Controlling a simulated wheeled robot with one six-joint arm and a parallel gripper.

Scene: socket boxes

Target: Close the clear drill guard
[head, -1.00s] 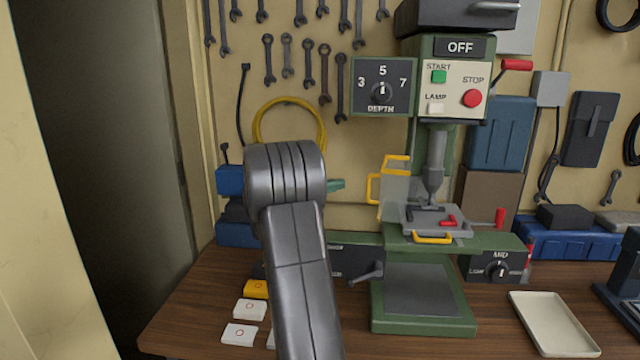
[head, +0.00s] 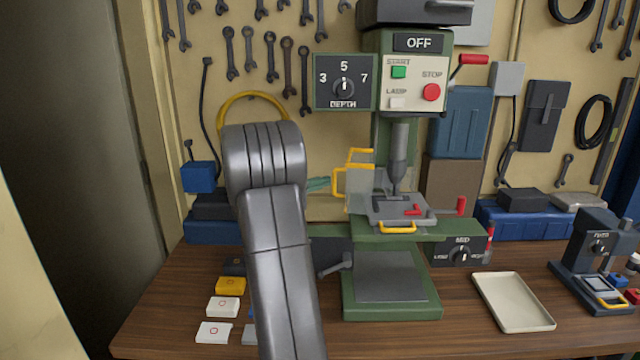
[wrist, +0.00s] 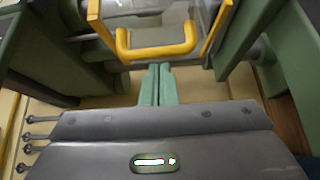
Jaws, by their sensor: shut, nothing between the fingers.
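The clear drill guard (head: 359,186) is a see-through panel with yellow edging and a yellow handle (head: 338,183). It stands swung out at the left of the drill chuck (head: 397,175), so the chuck and work table are uncovered. In the wrist view the guard's yellow handle (wrist: 157,50) is just ahead of my gripper (wrist: 158,72). The green fingers are together, empty, with their tips close below the handle; I cannot tell if they touch. In the head view my gripper (head: 318,184) shows partly behind my arm, left of the guard.
The drill press panel (head: 415,83) reads OFF. A red-handled clamp (head: 412,210) sits on the work table above a yellow drawer-like handle (head: 397,228). A beige tray (head: 513,302) lies at the right. Small white and yellow boxes (head: 223,307) lie at the left.

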